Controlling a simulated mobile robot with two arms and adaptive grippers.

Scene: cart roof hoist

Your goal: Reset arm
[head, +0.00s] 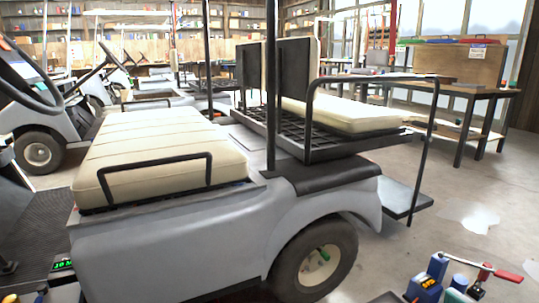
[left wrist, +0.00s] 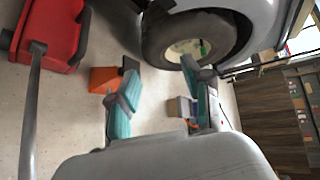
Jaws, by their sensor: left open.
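My left gripper (left wrist: 158,72) shows in the left wrist view, its two teal-padded fingers spread apart with nothing between them. Bare floor lies behind the gap. The cart's black rear wheel (left wrist: 160,45), with a pale hub, is beyond the fingertips, apart from them. In the head view the grey golf cart (head: 170,240) fills the middle, with a cream front seat (head: 165,145) and the same rear wheel (head: 283,272) at lower right. Neither gripper shows clearly in the head view. My right gripper is in neither view.
A red floor jack (left wrist: 60,30) with a long grey handle stands at left in the wrist view. An orange block (left wrist: 103,79) and a small grey box (left wrist: 180,107) are near the fingers. A workbench (head: 450,88) stands behind the cart, with open floor (head: 475,180) before it.

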